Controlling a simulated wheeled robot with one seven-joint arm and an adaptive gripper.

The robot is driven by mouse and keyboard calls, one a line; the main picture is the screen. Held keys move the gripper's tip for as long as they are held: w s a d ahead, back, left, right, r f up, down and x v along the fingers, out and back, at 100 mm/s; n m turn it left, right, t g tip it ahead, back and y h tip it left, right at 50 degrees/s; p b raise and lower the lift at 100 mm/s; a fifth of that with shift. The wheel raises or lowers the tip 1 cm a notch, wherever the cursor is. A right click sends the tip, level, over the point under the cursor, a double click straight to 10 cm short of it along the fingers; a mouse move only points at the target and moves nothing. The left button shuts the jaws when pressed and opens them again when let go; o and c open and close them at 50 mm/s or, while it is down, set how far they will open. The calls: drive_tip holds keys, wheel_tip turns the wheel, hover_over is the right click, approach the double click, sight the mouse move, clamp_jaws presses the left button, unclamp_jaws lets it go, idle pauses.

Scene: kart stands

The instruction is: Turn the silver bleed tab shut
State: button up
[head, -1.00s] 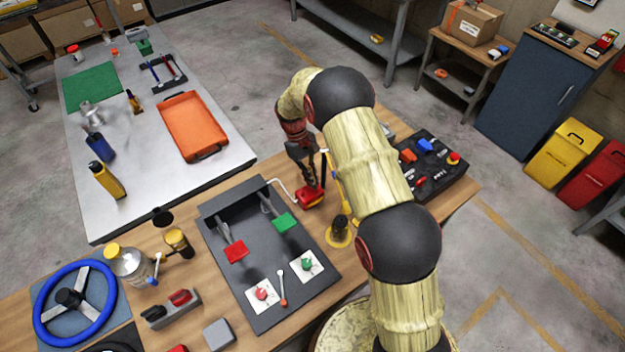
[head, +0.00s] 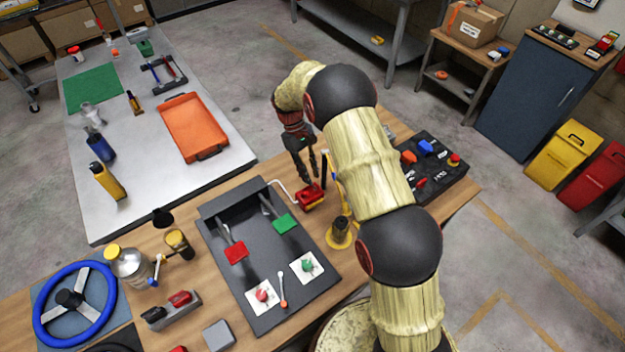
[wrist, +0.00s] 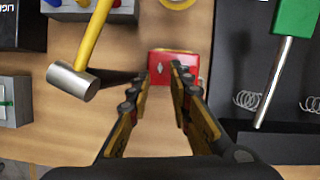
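A red block (head: 311,196) lies on the wooden bench just right of the black pedal tray, with a thin pale bent rod at its left. In the wrist view the red block (wrist: 190,60) is between and just beyond my fingertips. A small silvery diamond shape (wrist: 160,69) shows on it; I cannot tell whether this is the silver bleed tab or which way it is turned. My gripper (head: 306,180) is above the red block, its fingers apart and empty. In the wrist view my gripper (wrist: 163,76) has a clear gap between the fingertips.
The black tray (head: 209,212) holds a red pedal (head: 236,253) and a green pedal (head: 286,223). A yellow-handled hammer (wrist: 73,81) lies on the other side of the red block. A black switch panel (head: 450,178) is at the right.

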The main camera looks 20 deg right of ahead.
drive_tip(key=v, duration=0.8)
drive_tip(key=shift+r, duration=0.25)
drive_tip(key=shift+c, duration=0.5)
